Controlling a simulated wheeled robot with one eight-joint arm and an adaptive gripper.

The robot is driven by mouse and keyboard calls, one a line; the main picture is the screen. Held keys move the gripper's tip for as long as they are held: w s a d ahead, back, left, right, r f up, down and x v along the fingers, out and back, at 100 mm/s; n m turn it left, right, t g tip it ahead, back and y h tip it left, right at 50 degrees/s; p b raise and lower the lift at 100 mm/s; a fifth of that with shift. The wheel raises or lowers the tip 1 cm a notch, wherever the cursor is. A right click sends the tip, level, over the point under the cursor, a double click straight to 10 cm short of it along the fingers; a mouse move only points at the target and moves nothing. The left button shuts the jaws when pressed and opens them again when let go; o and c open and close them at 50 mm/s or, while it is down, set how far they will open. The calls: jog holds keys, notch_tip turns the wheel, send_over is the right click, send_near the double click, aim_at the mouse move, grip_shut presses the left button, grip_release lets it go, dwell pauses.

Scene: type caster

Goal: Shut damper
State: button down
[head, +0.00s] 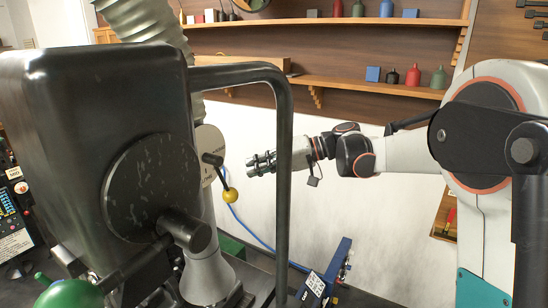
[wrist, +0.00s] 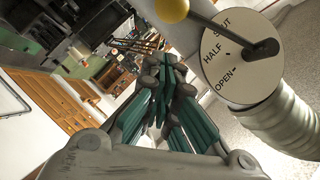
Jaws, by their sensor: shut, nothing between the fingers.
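The damper has a round pale dial plate (wrist: 245,78) marked SHUT, HALF and OPEN in the wrist view. A dark lever (wrist: 225,34) with a yellow ball knob (wrist: 172,10) crosses its face between the SHUT and HALF words as seen from here; the exact setting is unclear at this angle. In the head view the lever (head: 219,174) hangs down to the yellow ball (head: 229,195), and the dial (head: 208,143) is partly hidden. My gripper (head: 254,164) is shut and empty, right of the lever and apart from it. Its fingers (wrist: 169,72) show in the wrist view.
A black upright bar (head: 284,160) stands in front of my gripper in the head view. A dark machine housing (head: 90,110) fills the left. A ribbed duct (wrist: 280,120) runs beside the dial. Shelves (head: 365,86) with bottles are on the back wall.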

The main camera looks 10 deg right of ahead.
aim_at(223, 180)
jog(key=s+a+f+p, duration=0.1)
jog(key=s+a+f, duration=0.1)
jog(key=shift+a+f, duration=0.1)
jog(key=shift+a, duration=0.25)
jog(key=shift+s, duration=0.1)
jog(key=s+f+b, duration=0.1)
jog(key=b, duration=0.1)
jog(key=s+a+f+m+b, duration=0.1)
jog(key=b, duration=0.1)
jog(key=shift+s+a+f+y, duration=0.1)
jog(key=shift+a+y, duration=0.2)
jog(key=shift+y, duration=0.1)
